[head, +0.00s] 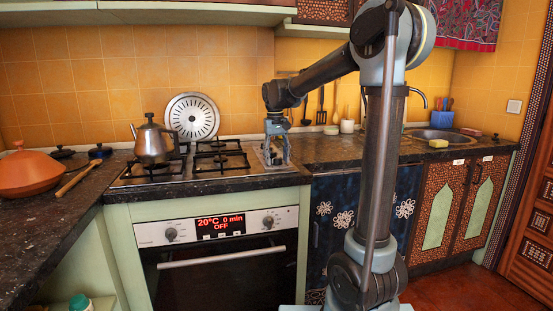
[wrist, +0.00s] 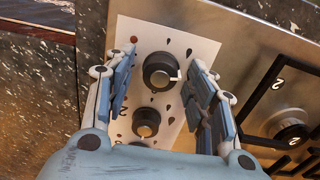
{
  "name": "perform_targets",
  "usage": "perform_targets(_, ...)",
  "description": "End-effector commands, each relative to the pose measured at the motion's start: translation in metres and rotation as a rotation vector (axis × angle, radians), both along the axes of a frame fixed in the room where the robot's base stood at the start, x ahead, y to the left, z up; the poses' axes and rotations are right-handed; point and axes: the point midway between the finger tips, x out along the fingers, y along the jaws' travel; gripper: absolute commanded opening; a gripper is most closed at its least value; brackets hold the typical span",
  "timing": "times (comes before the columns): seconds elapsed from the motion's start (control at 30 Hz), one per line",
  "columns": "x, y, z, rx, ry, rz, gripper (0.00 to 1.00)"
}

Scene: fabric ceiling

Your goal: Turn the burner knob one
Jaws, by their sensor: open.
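In the wrist view a white panel with dark drop marks carries black round knobs: an upper knob (wrist: 160,71) with a white pointer facing right, and a lower knob (wrist: 146,122). A third knob is mostly hidden below it. I cannot tell for sure which one is burner knob one. My gripper (wrist: 164,56) is open, with one finger on each side of the upper knob and gaps to both. In the head view my gripper (head: 275,160) points down at the right end of the cooktop (head: 190,178) and hides the knobs there.
A kettle (head: 152,142) stands on the left burner grates, with a round steel disc (head: 193,117) behind. An orange tagine (head: 30,174) is on the left counter. The oven (head: 222,265) below has its own knobs and handle. Grate bars (wrist: 252,92) lie right of the knob panel.

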Motion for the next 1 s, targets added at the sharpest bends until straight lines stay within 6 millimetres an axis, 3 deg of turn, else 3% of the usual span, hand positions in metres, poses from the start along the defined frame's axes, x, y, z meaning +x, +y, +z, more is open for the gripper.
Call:
perform_targets(0.07,0.0000,0.0001,0.0002,0.000,0.000,0.000,0.51)
perform_targets(0.27,0.0000,0.0002,0.0003,0.000,0.000,0.000,0.08)
perform_targets(1.0,0.0002,0.0007,0.0004,-0.001,0.000,-0.216,0.07)
